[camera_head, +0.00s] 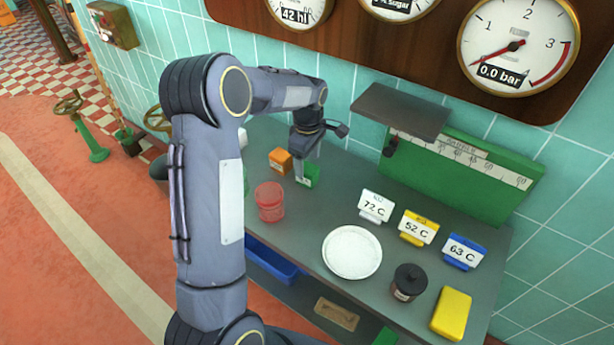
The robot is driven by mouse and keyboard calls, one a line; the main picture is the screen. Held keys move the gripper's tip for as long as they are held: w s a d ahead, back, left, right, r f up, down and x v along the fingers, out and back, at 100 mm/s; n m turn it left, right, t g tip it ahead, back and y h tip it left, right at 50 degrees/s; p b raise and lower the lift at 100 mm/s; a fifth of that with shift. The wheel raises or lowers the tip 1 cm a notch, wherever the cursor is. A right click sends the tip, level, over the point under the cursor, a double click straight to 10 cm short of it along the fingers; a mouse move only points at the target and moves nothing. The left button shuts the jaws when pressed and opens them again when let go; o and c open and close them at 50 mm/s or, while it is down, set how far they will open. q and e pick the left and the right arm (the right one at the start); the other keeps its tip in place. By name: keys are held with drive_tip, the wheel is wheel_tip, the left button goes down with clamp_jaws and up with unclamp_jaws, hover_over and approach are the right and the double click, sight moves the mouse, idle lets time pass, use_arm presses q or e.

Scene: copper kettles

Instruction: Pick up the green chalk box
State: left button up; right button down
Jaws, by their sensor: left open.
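A small green box (311,177), which looks like the green chalk box, stands on the grey bench top (300,225) near the wall. My left arm reaches over the bench from the left, and its gripper (305,163) points down right at the green box. The gripper is open. It hides part of the box, and I cannot tell whether the fingers touch it or stand on both sides of it. My right gripper is not in view.
An orange box (280,160) stands just left of the green box, and a red jar (270,201) is in front. A white plate (351,252), temperature signs (376,206), a dark jar (408,282) and a yellow block (451,313) stand to the right. A green scale board (460,180) leans behind.

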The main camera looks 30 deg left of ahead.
sight(307, 168)
use_arm(q)
wheel_tip(307, 168, down, 5)
drive_tip(key=shift+s+d+f, duration=0.1)
drive_tip(key=c, duration=1.1)
drive_tip(key=shift+c, duration=0.5)
drive_tip(key=shift+r, duration=0.2)
